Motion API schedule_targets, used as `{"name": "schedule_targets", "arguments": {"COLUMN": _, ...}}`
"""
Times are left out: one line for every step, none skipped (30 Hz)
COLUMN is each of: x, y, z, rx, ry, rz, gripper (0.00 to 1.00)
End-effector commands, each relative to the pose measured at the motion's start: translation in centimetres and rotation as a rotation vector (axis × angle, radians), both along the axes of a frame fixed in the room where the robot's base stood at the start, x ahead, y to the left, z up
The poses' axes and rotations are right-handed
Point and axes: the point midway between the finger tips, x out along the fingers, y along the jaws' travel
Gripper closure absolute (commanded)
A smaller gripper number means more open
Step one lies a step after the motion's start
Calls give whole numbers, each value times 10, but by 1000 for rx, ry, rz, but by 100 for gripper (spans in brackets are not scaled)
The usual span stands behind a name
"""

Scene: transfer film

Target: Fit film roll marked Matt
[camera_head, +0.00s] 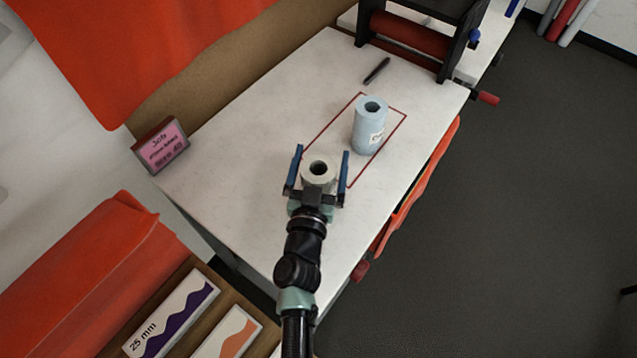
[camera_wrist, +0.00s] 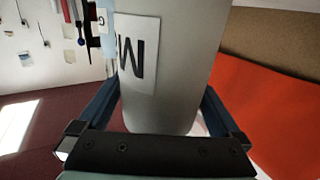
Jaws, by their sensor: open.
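A pale grey film roll (camera_head: 319,171) stands upright on the white table, its hollow core facing up. In the wrist view the roll (camera_wrist: 185,60) fills the middle, and its white label shows a large "M"; the rest of the marking cannot be read. My gripper (camera_head: 321,163) is open, with one blue finger on each side of this roll; contact cannot be told. The gripper also shows in the wrist view (camera_wrist: 160,105). A light blue roll (camera_head: 368,130) with a small white label stands behind and to the right, inside a red outline (camera_head: 396,130).
A black-framed machine with a red roller (camera_head: 410,34) stands at the table's far end. A dark pen (camera_head: 376,71) lies before it. A pink sign (camera_head: 163,147) stands at the left edge. Boxes (camera_head: 172,318) sit at lower left. The table's left middle (camera_head: 250,120) is clear.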

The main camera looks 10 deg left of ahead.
Motion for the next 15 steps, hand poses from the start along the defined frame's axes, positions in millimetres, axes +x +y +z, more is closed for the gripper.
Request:
{"name": "schedule_targets", "arguments": {"x": 3, "y": 0, "z": 0, "rx": 0, "ry": 0, "rz": 0, "gripper": 0}}
{"name": "schedule_targets", "arguments": {"x": 4, "y": 0, "z": 0, "rx": 0, "ry": 1, "rz": 0, "gripper": 0}}
{"name": "schedule_targets", "arguments": {"x": 4, "y": 0, "z": 0, "rx": 0, "ry": 1, "rz": 0, "gripper": 0}}
{"name": "schedule_targets", "arguments": {"x": 4, "y": 0, "z": 0, "rx": 0, "ry": 1, "rz": 0, "gripper": 0}}
{"name": "schedule_targets", "arguments": {"x": 4, "y": 0, "z": 0, "rx": 0, "ry": 1, "rz": 0, "gripper": 0}}
{"name": "schedule_targets", "arguments": {"x": 4, "y": 0, "z": 0, "rx": 0, "ry": 1, "rz": 0, "gripper": 0}}
{"name": "schedule_targets", "arguments": {"x": 4, "y": 0, "z": 0, "rx": 0, "ry": 1, "rz": 0, "gripper": 0}}
{"name": "schedule_targets", "arguments": {"x": 4, "y": 0, "z": 0, "rx": 0, "ry": 1, "rz": 0, "gripper": 0}}
{"name": "schedule_targets", "arguments": {"x": 4, "y": 1, "z": 0, "rx": 0, "ry": 1, "rz": 0, "gripper": 4}}
{"name": "schedule_targets", "arguments": {"x": 4, "y": 0, "z": 0, "rx": 0, "ry": 1, "rz": 0, "gripper": 9}}
{"name": "schedule_targets", "arguments": {"x": 4, "y": 0, "z": 0, "rx": 0, "ry": 1, "rz": 0, "gripper": 14}}
{"name": "schedule_targets", "arguments": {"x": 4, "y": 0, "z": 0, "rx": 0, "ry": 1, "rz": 0, "gripper": 22}}
{"name": "schedule_targets", "arguments": {"x": 4, "y": 0, "z": 0, "rx": 0, "ry": 1, "rz": 0, "gripper": 27}}
{"name": "schedule_targets", "arguments": {"x": 4, "y": 0, "z": 0, "rx": 0, "ry": 1, "rz": 0, "gripper": 32}}
{"name": "schedule_targets", "arguments": {"x": 4, "y": 0, "z": 0, "rx": 0, "ry": 1, "rz": 0, "gripper": 40}}
